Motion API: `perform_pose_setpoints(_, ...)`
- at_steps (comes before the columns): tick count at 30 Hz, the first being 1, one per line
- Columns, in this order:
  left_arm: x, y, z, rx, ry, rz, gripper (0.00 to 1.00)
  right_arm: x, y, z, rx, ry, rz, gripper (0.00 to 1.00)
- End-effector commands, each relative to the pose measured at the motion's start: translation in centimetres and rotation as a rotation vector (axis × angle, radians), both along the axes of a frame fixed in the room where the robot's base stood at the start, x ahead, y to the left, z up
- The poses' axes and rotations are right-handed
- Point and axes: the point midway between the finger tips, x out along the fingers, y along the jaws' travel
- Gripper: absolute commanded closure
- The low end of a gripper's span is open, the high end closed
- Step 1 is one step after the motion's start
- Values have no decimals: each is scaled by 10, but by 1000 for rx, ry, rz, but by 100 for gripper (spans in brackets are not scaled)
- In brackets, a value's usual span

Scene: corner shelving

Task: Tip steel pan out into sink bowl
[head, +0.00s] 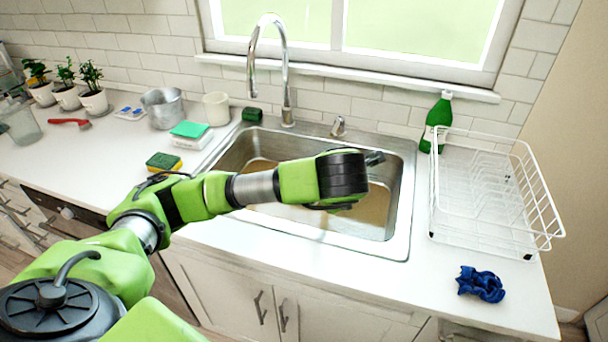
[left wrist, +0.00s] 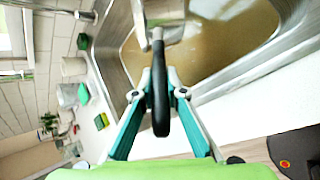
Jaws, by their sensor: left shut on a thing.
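The sink bowl (head: 402,200) is steel and set into the white counter, with murky brown liquid in its bottom. It also fills the upper right of the left wrist view (left wrist: 127,62). My left gripper (left wrist: 160,88) is shut on the black handle of the steel pan (left wrist: 168,34). The pan's metal body is at the top edge of the left wrist view, over the sink, mostly cut off. How far it is tilted and what is in it cannot be told. In the head view my left arm reaches over the sink and hides the gripper and pan. My right gripper is not in view.
A tall faucet (head: 284,75) stands behind the sink. A white dish rack (head: 500,200), a green bottle (head: 437,122) and a blue cloth (head: 481,284) are to the right. Sponges (head: 165,162), a metal pot (head: 163,108) and plants (head: 92,90) are to the left.

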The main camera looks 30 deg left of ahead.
Motion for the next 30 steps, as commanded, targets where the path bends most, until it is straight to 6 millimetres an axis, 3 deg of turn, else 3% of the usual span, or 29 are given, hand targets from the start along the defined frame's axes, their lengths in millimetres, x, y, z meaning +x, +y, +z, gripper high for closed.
perform_pose_setpoints(8,1,5,6,-33,-8,-2,100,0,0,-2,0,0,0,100)
perform_pose_setpoints(30,2,17,16,-116,-2,-5,100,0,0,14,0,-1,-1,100)
